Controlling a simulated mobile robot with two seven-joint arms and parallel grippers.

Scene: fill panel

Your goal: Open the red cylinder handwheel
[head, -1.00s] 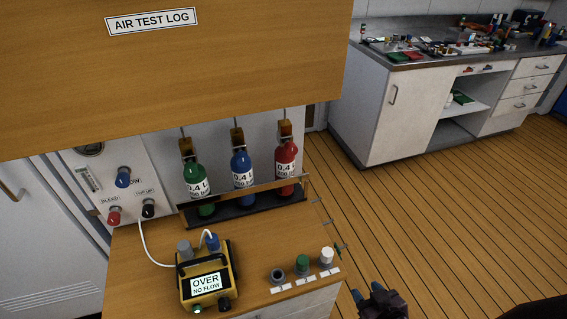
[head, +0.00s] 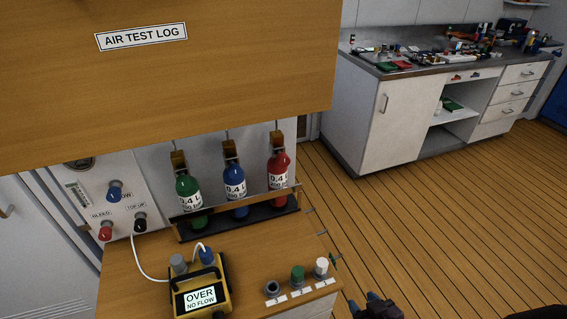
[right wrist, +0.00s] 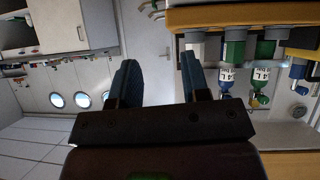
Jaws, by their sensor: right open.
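The red cylinder (head: 279,163) stands upright at the right end of a row of three, beside the blue cylinder (head: 234,180) and the green cylinder (head: 188,190). A brown-and-brass fitting (head: 277,142) sits at its top; I cannot make out a separate handwheel. My right gripper (head: 364,303) is low in the head view, right of the bench and well apart from the cylinder. In the right wrist view its two fingers (right wrist: 158,80) are spread and empty. That view shows the blue cylinder (right wrist: 227,75) and green cylinder (right wrist: 262,78) inverted; the red one is not clear there. My left gripper is not in view.
A rail (head: 245,205) crosses the cylinders' front. A yellow meter (head: 200,290) reading "OVER NO FLOW" and several capped ports (head: 298,277) occupy the bench. A wooden panel labelled "AIR TEST LOG" (head: 141,37) overhangs them. Open floor (head: 430,220) lies right.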

